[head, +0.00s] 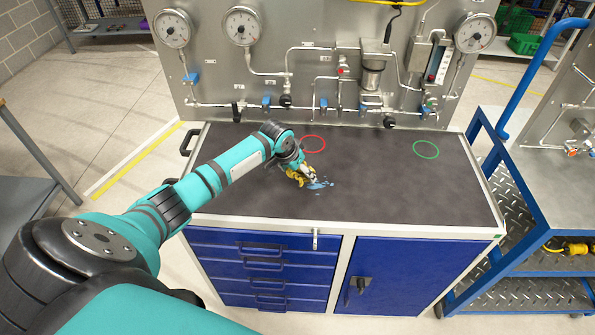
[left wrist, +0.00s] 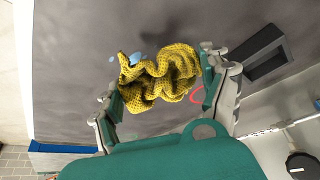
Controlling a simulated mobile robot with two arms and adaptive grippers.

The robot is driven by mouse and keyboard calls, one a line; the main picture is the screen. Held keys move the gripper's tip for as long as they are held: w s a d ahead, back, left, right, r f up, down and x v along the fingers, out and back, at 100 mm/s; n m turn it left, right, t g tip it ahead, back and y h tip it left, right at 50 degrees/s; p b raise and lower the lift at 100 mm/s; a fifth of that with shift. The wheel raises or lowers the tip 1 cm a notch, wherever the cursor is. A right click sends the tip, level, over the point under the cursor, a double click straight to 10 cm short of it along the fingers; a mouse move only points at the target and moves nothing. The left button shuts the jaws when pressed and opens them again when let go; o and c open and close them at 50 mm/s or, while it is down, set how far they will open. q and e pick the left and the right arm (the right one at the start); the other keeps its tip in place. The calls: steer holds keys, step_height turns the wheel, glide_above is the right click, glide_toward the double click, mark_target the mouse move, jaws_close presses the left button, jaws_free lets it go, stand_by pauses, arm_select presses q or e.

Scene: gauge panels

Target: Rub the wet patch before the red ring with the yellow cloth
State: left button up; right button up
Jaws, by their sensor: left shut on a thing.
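My left gripper (head: 303,173) is shut on the bunched yellow cloth (left wrist: 160,75), which sits between its two fingers in the left wrist view. In the head view the cloth (head: 297,186) shows partly behind the gripper, low at the dark worktop. The wet patch (head: 321,184) is a small bluish splash on the worktop, right beside the cloth and gripper. The cloth hides part of it; a bit of blue (left wrist: 136,57) shows at its edge in the left wrist view. The red ring (head: 313,144) lies on the worktop behind the patch. My right gripper is out of view.
A green ring (head: 426,149) lies farther right on the worktop (head: 400,195). A gauge panel (head: 330,70) with pipes and valves stands along the back edge. Blue drawers (head: 262,262) are below. A blue cart (head: 520,215) stands at the right.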

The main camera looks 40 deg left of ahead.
arm_select(q)
steer(key=shift+r+p, duration=0.35)
steer(key=shift+r, duration=0.4)
steer(key=shift+a+r, duration=0.2)
steer(key=shift+r, duration=0.85)
steer(key=shift+s+d+r, duration=0.15)
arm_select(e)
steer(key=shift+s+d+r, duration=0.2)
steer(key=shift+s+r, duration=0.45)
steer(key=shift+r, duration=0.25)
